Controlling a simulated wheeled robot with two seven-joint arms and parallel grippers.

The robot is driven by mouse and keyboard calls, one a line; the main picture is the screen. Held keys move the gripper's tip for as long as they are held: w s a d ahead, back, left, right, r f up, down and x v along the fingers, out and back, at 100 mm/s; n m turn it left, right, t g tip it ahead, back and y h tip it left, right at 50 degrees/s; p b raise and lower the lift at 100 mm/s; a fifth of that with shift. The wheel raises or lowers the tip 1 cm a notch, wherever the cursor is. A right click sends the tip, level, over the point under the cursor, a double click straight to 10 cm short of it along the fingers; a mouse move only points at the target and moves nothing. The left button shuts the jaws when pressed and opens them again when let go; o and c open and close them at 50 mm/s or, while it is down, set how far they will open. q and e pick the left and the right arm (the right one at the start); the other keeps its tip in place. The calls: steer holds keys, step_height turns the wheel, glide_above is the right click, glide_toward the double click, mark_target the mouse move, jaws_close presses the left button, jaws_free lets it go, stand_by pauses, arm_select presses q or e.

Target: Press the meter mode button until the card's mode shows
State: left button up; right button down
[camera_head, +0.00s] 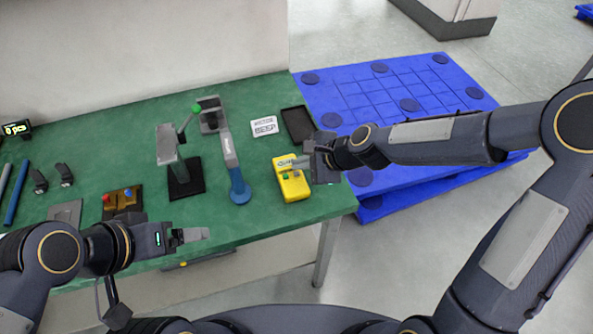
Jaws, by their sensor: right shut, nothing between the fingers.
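The yellow meter (293,190) lies on the green table near its right front corner. Its face has a small display at the top and a green button; the display's text is too small to read. The white card (264,127) stands behind it, with dark print whose last line seems to read "BEEP". My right gripper (297,163) is shut and empty, its fingertips over the meter's upper part. I cannot tell whether they touch it. My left gripper (205,234) hangs at the table's front edge, away from the meter; its finger gap is unclear.
A black tray (298,124) lies right of the card. A blue pallet (400,85) is beyond the table (225,115).

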mark_target(301, 176)
arm_select(q)
step_height(301, 176, up, 4)
steer(key=p, duration=0.3)
steer(key=shift+p, duration=0.4)
arm_select(e)
step_height(301, 176, up, 5)
steer(key=shift+f, duration=0.1)
steer(key=s+d+r+n+t+h, duration=0.1)
steer(key=s+d+r+n+h, duration=0.1)
steer(key=s+d+r+n, duration=0.45)
steer(key=s+d+r+n+h, duration=0.1)
steer(key=s+d+r+n, duration=0.2)
steer(key=s+d, duration=0.55)
steer(key=s+d+f+n+h, duration=0.1)
steer(key=s+d+n, duration=0.3)
steer(key=s, duration=0.4)
steer(key=shift+s+d, duration=0.25)
